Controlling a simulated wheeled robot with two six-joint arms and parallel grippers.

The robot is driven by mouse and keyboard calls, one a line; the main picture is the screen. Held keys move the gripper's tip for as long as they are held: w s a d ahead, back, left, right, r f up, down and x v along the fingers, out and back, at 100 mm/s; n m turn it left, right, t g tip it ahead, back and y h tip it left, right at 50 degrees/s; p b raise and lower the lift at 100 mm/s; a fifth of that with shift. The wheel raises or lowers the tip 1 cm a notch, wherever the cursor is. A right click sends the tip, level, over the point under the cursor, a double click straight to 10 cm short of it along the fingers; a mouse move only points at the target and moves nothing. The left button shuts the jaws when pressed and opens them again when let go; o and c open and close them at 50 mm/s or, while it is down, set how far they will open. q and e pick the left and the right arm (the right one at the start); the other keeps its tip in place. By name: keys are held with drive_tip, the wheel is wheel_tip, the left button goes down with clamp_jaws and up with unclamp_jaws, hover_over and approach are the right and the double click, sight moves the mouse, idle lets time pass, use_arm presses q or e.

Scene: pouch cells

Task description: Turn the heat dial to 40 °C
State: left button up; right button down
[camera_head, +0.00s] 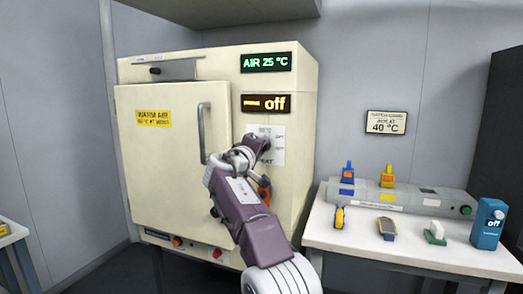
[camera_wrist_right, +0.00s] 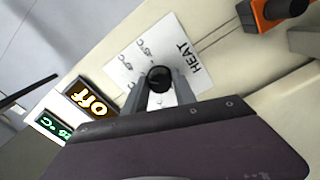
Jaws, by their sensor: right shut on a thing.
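The heat dial (camera_wrist_right: 159,79) is a black round knob on a white label plate marked HEAT with temperature marks, on the front of the cream oven (camera_head: 172,195). My right gripper (camera_wrist_right: 160,88) is shut on the dial, one finger on each side, in the right wrist view. In the head view the right gripper (camera_head: 262,143) is at the plate (camera_head: 277,150) and hides most of the dial. The dial's pointer is hidden. An amber display (camera_head: 266,104) reads off, and a green display (camera_head: 266,62) reads AIR 25 °C. My left gripper is not in view.
A wall sign (camera_head: 386,124) reads 40 °C. An orange and black part (camera_wrist_right: 275,10) sits beside the dial plate. The oven door handle (camera_head: 203,132) stands out to the left. A white table (camera_head: 400,252) at right holds several small tools and a blue device (camera_head: 488,224).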

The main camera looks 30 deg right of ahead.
idle(0.4)
drive_tip(key=c, duration=1)
unclamp_jaws()
drive_tip(key=b+v, duration=0.2)
drive_tip(key=v, duration=0.7)
